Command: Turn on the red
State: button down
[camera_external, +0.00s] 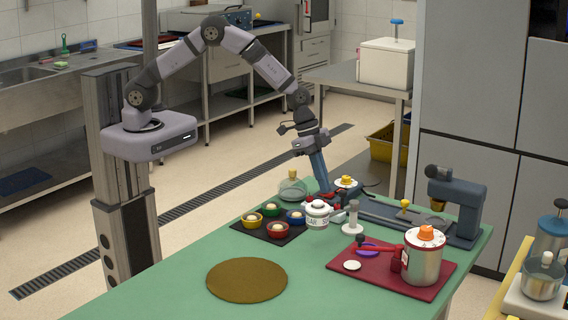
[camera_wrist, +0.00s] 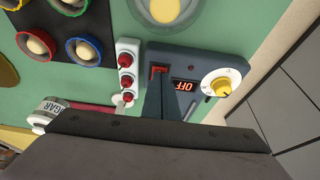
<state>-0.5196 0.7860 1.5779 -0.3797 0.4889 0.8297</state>
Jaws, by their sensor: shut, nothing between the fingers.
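A dark device (camera_wrist: 205,62) carries a red switch (camera_wrist: 159,69), a small lit display (camera_wrist: 185,85) that reads OFF upside down, and a white dial with a yellow knob (camera_wrist: 222,87). In the external view the yellow knob (camera_external: 346,181) shows at the far side of the green table. My gripper (camera_wrist: 158,80) is shut and empty, with its fingertips pointing down right at the red switch and partly covering it. I cannot tell whether they touch it. In the external view my gripper (camera_external: 325,192) reaches down beside the device.
A white strip with three red knobs (camera_wrist: 126,62) lies close beside the device. A dark tray (camera_external: 290,236) holds yellow, red, blue and green cups. A glass bowl (camera_external: 292,189), a sugar pot (camera_external: 317,214) and a red tray (camera_external: 340,268) stand near.

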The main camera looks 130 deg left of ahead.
jog(key=shift+s+d+f, duration=0.15)
jog(key=shift+s+f, duration=0.1)
jog(key=shift+s, duration=0.05)
jog(key=shift+s+r+p, duration=0.1)
jog(key=shift+r+p, duration=0.2)
jog(key=shift+r, duration=0.25)
jog(key=b+v, duration=0.2)
jog(key=v, duration=1.1)
jog(key=shift+r, duration=0.1)
jog(key=shift+w+r+b, duration=0.2)
jog(key=shift+w+b, duration=0.55)
jog(key=shift+w, duration=0.15)
